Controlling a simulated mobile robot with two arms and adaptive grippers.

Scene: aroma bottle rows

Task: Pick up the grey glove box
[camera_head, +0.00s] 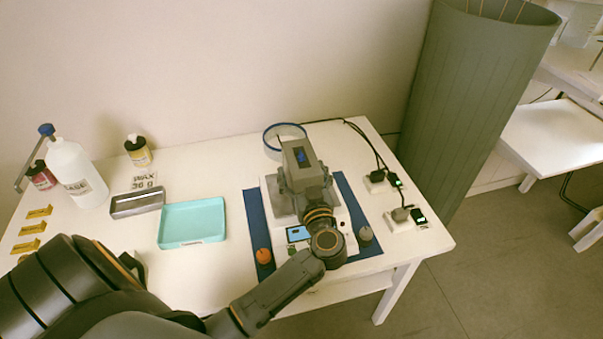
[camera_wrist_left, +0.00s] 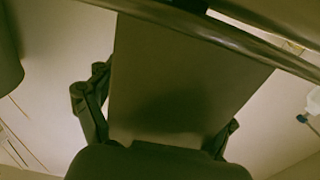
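The grey glove box (camera_head: 299,153), with a blue print on its face, is at the end of my left arm, over the white device on the table. My left gripper (camera_head: 304,180) has a finger on each side of its near end and appears closed on it. In the left wrist view the box (camera_wrist_left: 185,80) fills the middle, between the two fingers. I cannot tell whether its far end rests on something below. My right gripper is not in view.
The white device stands on a blue mat (camera_head: 350,195). A turquoise tray (camera_head: 192,222), a metal trough (camera_head: 137,202) and a white bottle (camera_head: 75,172) are to the left. Black plugs and cables (camera_head: 401,213) lie to the right. A tall green-grey bin (camera_head: 460,100) stands beyond the table (camera_head: 430,240).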

